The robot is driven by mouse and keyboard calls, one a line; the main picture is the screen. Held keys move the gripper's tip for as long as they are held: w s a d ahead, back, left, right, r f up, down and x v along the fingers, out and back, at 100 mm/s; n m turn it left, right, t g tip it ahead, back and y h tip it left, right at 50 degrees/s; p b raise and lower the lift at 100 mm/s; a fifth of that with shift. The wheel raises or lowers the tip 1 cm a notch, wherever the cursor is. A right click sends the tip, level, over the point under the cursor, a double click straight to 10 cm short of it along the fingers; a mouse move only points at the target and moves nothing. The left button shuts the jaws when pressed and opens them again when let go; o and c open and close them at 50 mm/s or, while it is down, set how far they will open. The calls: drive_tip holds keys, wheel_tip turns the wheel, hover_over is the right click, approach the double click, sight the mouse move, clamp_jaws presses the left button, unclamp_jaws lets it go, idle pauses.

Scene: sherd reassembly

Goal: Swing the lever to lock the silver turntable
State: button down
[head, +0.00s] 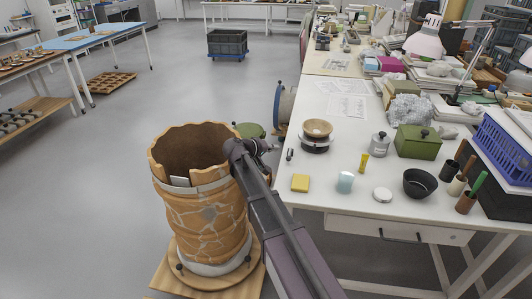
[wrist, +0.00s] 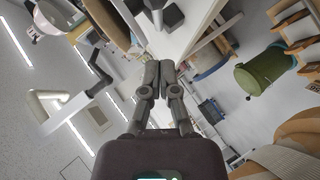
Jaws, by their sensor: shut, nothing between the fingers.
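A turntable (head: 315,146) with a dark base and a silvery rim stands near the left edge of the white table in the head view. A wooden bowl (head: 318,128) sits on it. A small dark-tipped piece (head: 289,155), possibly its lever, sticks out at its left. My gripper (head: 272,147) is just left of that piece, by the table edge; whether they touch is unclear. In the wrist view my gripper (wrist: 158,68) is shut with nothing between its fingers. A dark, angled handle (wrist: 101,72) shows left of the fingers there; I cannot tell if it is the lever.
A large cracked clay vessel (head: 205,215) stands on a wooden board, close beside my arm. On the table (head: 325,205) are a yellow sponge (head: 300,183), a glass (head: 345,182), a silver canister (head: 379,145) and a green box (head: 417,142). A green bin (wrist: 253,77) shows in the wrist view.

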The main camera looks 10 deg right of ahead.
sight(290, 154)
drive_tip(key=shift+s+d+f+b, duration=0.4)
drive_tip(key=shift+d+f+b, duration=0.15)
drive_tip(key=shift+d+f, duration=0.25)
drive_tip(key=shift+s+d+f+b, duration=0.15)
drive_tip(key=shift+d+f+b, duration=0.15)
drive_tip(key=shift+d, duration=0.45)
drive_tip(key=shift+s+a, duration=0.1)
drive_tip(key=shift+a, duration=0.2)
drive_tip(key=shift+d+n, duration=0.15)
drive_tip(key=shift+n, duration=0.15)
